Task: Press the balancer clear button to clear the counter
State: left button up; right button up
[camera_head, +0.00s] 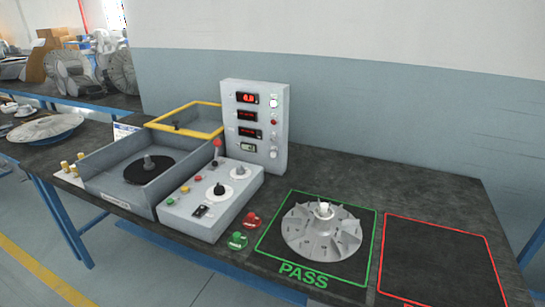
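The balancer has a grey open box with a black turntable disc (149,169) and a spindle, bare of any rotor. In front of it is a sloped control box (212,203) with small red (198,178), yellow (185,189) and green (170,201) buttons, a black knob and a switch. Behind stands an upright display panel (281,150) with several readouts, the upper ones lit red. The top readout (247,98) is too small to read surely. Buttons and knobs run down the panel's right side. Labels are illegible, so I cannot tell which is the clear button. Neither gripper is in view.
A grey finned impeller (322,232) lies inside the green PASS outline (303,274). The red-outlined area (436,264) at right is empty. Loose green (237,240) and red (251,220) buttons sit near the bench's front edge. A yellow-rimmed tray (181,132) is behind the balancer.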

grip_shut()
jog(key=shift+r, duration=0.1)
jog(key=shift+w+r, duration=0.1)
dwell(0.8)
